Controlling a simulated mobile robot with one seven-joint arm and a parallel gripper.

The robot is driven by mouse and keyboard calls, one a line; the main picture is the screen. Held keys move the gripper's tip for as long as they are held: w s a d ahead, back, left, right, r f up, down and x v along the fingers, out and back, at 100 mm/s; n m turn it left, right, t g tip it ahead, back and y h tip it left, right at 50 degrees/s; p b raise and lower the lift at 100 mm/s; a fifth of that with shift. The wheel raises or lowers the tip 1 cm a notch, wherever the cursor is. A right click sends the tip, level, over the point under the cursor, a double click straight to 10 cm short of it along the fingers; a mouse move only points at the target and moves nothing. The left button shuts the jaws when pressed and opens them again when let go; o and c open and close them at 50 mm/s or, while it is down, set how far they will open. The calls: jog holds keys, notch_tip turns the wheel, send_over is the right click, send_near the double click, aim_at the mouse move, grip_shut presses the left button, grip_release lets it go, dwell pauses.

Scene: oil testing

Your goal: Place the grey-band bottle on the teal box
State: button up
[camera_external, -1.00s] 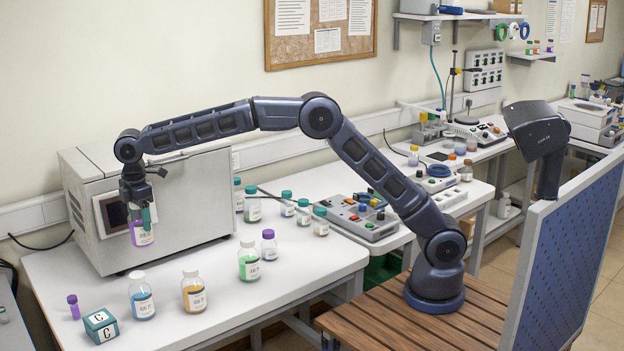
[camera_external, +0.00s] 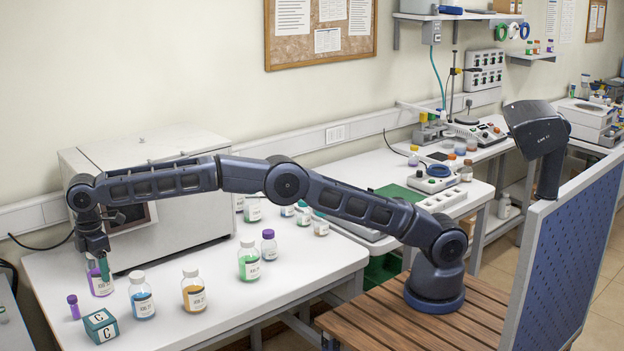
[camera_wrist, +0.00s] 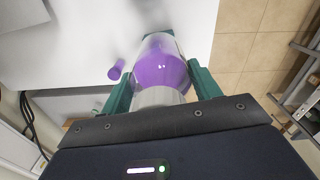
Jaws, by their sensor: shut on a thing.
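My gripper (camera_external: 99,268) is shut on a clear bottle with purple liquid (camera_external: 101,286) and a white label, near the left end of the white table. In the wrist view the bottle (camera_wrist: 163,68) lies between the teal fingers (camera_wrist: 162,88), and its neck end looks pale grey. I cannot make out a clear grey band on it, nor whether its base touches the table. The teal box (camera_external: 101,326), marked with a C, sits at the table's front left. The bottle is behind and above it in the picture, apart from it.
Bottles with blue (camera_external: 142,298), orange (camera_external: 194,294) and green liquid (camera_external: 249,262) stand to the right. A large grey machine (camera_external: 190,225) is behind. The table's front edge is close to the box.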

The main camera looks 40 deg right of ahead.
aim_at(103, 287)
jog(key=shift+f, duration=3.35)
jog(key=shift+f, duration=0.1)
jog(key=o, duration=1.3)
jog(key=shift+c, duration=0.2)
notch_tip(103, 287, up, 11)
jog(key=shift+r, duration=0.6)
